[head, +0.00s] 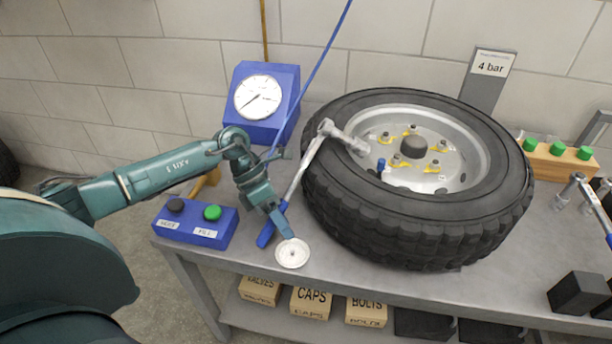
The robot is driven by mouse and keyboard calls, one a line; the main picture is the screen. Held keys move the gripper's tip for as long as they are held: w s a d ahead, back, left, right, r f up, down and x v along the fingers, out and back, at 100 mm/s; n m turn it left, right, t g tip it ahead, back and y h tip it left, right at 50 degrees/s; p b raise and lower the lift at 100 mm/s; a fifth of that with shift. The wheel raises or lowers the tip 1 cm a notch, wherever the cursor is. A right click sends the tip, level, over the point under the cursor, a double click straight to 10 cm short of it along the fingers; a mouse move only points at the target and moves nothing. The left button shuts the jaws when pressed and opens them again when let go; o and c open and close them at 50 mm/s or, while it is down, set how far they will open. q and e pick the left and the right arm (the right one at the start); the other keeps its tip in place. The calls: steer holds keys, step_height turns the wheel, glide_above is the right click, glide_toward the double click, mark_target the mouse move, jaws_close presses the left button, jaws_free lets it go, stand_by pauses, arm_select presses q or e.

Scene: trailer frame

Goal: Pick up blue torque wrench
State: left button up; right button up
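The blue torque wrench (297,180) has a silver shaft and a blue handle. Its head end is by the wheel rim, at the left side of the tire (340,225), and its handle slants down-left toward the bench's front. My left gripper (279,226) is at the blue handle, pointing down, with its fingers overlapping the handle in the head view. Part of the handle is hidden behind the fingers. I cannot tell whether the fingers are closed on it or only beside it. My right gripper is not in view.
A blue box with black and green buttons (196,239) is left of the gripper. A white round disc (292,253) lies just in front. A blue gauge (263,127) stands behind. A silver tool (574,186) and black blocks (580,291) are at the right.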

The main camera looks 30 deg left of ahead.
arm_select(q)
jaws_close()
steer(key=shift+w+r, duration=0.1)
steer(key=shift+r, duration=0.05)
steer(key=shift+r, duration=0.1)
steer(key=shift+r, duration=0.35)
step_height(320, 180, up, 9)
steer(key=shift+r, duration=0.1)
